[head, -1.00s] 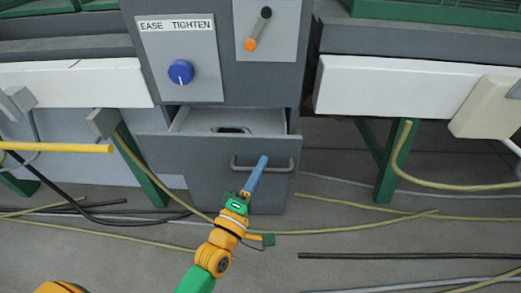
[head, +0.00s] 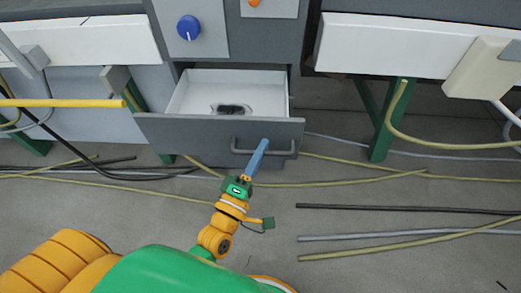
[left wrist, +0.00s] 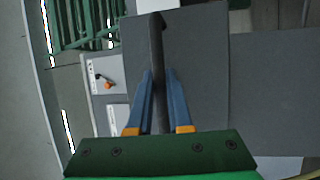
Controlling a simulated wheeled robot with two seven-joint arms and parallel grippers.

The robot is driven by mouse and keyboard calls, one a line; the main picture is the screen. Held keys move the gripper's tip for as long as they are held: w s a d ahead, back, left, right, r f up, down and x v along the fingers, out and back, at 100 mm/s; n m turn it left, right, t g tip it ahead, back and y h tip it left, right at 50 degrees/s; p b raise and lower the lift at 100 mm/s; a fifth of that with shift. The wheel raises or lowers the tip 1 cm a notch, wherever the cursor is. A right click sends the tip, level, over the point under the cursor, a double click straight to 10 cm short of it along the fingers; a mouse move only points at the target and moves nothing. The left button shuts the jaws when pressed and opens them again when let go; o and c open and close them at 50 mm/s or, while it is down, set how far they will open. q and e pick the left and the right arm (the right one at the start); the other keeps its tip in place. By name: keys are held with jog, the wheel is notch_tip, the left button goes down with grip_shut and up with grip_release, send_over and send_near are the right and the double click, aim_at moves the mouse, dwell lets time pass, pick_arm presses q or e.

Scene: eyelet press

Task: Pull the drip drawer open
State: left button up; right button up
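The grey drip drawer (head: 185,128) is pulled well out from the machine in the head view, and its white inside shows. A bar handle (head: 284,153) runs across its front. My left gripper (head: 264,146) reaches up to the handle from the front. In the left wrist view, the blue fingers (left wrist: 159,78) lie close on either side of the dark handle bar (left wrist: 158,50) and look shut on it. My right gripper is not in view.
A dark patch (head: 232,109) lies on the drawer's floor. The blue knob (head: 188,28) is above the drawer. Green table legs (head: 393,125) stand at the right. Several cables and rods (head: 400,209) lie on the floor. The floor just before the drawer is mostly clear.

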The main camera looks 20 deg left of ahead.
pick_arm(q)
jog(key=o, duration=0.4)
jog(key=v, duration=0.7)
